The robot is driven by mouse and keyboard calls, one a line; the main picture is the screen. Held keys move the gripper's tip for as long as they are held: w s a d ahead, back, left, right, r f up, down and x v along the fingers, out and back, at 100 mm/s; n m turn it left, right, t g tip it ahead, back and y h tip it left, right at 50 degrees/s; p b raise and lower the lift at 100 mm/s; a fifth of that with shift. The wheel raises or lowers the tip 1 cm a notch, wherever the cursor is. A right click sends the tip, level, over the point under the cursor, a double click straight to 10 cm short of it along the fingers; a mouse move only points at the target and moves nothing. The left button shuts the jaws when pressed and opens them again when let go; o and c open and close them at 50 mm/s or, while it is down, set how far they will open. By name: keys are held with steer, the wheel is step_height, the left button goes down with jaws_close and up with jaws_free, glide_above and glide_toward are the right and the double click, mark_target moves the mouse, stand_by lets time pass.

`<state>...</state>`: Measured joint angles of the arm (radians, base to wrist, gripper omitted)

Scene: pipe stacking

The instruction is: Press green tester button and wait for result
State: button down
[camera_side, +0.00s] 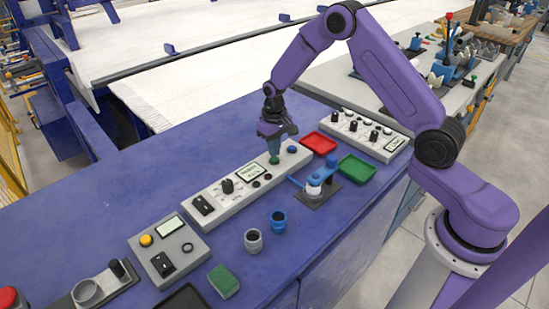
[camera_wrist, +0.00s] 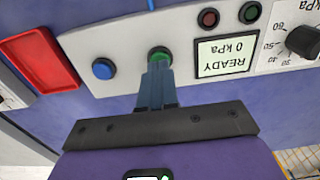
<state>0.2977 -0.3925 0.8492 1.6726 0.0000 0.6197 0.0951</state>
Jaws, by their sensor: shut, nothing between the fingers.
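The tester (camera_side: 232,187) is a long pale panel on the blue bench with knobs, buttons and a display. Its green button (camera_wrist: 159,54) shows just beyond my fingertips in the wrist view. My gripper (camera_side: 273,152) is shut and empty, pointing down at the green button; the fingertips (camera_wrist: 157,66) overlap the button's near edge in the wrist view. I cannot tell whether they touch or press it. The display (camera_wrist: 227,57) reads READY, 0 kPa, upside down in the wrist view. A blue button (camera_wrist: 103,69) sits beside the green one.
A red tray (camera_side: 319,143) and a green tray (camera_side: 358,169) lie to the right of the tester. A blue fixture (camera_side: 320,180) stands in front. A grey pipe piece (camera_side: 253,241) and a blue one (camera_side: 279,221) stand on the bench near a green sponge (camera_side: 223,281).

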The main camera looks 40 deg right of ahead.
steer(key=shift+f, duration=0.85)
stand_by(0.6)
steer(key=shift+r, duration=3.5)
